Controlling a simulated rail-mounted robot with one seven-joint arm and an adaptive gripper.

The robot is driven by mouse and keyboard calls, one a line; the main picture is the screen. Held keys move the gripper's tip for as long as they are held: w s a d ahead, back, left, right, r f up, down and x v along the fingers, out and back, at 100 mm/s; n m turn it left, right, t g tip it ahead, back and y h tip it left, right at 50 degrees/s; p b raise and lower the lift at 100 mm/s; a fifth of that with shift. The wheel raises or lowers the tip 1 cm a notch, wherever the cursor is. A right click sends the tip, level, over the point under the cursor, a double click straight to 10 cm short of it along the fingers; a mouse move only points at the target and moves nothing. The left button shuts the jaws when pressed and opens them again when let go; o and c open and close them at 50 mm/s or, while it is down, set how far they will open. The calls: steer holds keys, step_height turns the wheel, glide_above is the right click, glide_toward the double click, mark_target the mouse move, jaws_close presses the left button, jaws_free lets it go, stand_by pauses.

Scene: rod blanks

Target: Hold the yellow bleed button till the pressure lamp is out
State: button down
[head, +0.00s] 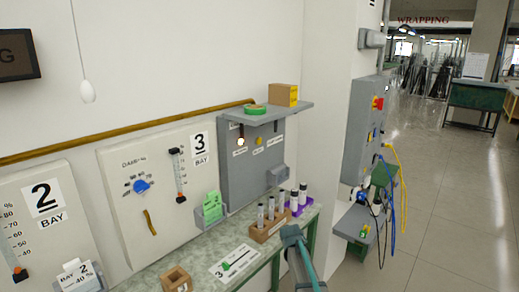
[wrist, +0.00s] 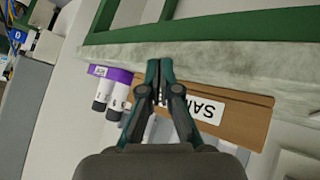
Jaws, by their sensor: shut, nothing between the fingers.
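The yellow bleed button (head: 259,141) is on the grey panel (head: 236,175) under the shelf at bay 3. The pressure lamp (head: 240,142) is left of it and glows a warm light. The small labels below them are too small to read surely. My gripper (wrist: 159,88) is shut and empty in the wrist view, above the wooden sample block. In the head view my arm's end is at the bench's front edge, lower than the panel and apart from the button. The button and lamp are not in the wrist view.
A wooden block (head: 265,232) with vials and a purple rack (head: 297,208) stand on the bench below the panel. The shelf (head: 262,115) above carries green tape and a cardboard box (head: 284,95). A grey holder (head: 211,211) with a green card is left of the panel.

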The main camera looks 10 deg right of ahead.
mark_target(259, 141)
steer(key=w+r+n+t, duration=0.2)
steer(key=w+r, duration=0.4)
steer(key=r, duration=0.5)
steer(key=w+a+r+n+t+y+p, duration=0.1)
steer(key=w+r+t, duration=0.3)
steer(key=r, duration=0.8)
steer(key=w+r+n+t+p, duration=0.1)
steer(key=w+r+n+t, duration=0.2)
steer(key=w+r, duration=0.4)
step_height(259, 141, up, 5)
steer(key=shift+w+a+f+t, duration=0.2)
steer(key=shift+w+a+t, duration=0.1)
steer(key=shift+w+t, duration=0.1)
steer(key=shift+f, duration=0.1)
steer(key=w+a+b, duration=0.6)
steer(key=b, duration=0.6)
steer(key=shift+w+b, duration=0.2)
steer(key=shift+b, duration=0.1)
